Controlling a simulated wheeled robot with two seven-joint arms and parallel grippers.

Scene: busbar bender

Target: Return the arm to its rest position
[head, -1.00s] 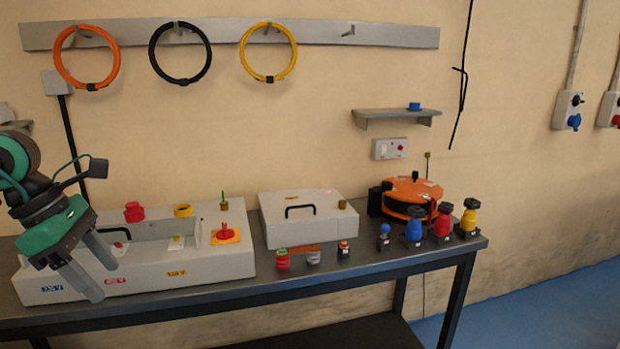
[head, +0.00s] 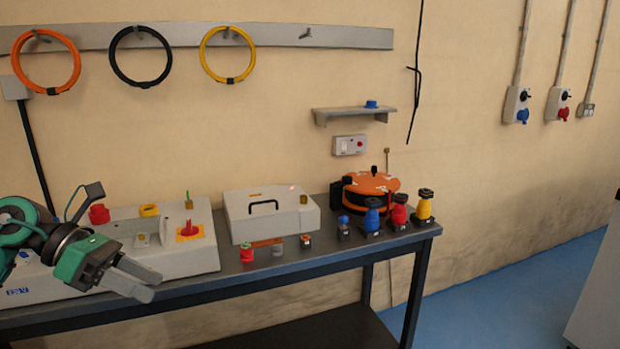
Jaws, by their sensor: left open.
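My left gripper (head: 138,282) is at the lower left of the head view, in front of the grey busbar bender (head: 195,262). Its two grey fingers point right, apart, with nothing between them. The green gripper body and part of my left arm hide the left part of the bender. The bender carries a red knob (head: 99,214), a yellow ring (head: 149,210) and a red handle on a yellow plate (head: 190,231). My right gripper is not in view.
The dark bench (head: 300,262) holds a grey case (head: 271,214), an orange reel (head: 371,184) and several coloured connectors (head: 398,214). Cable loops (head: 227,54) hang from a wall rail. A shelf (head: 353,114) juts out. Blue floor (head: 500,290) is free at right.

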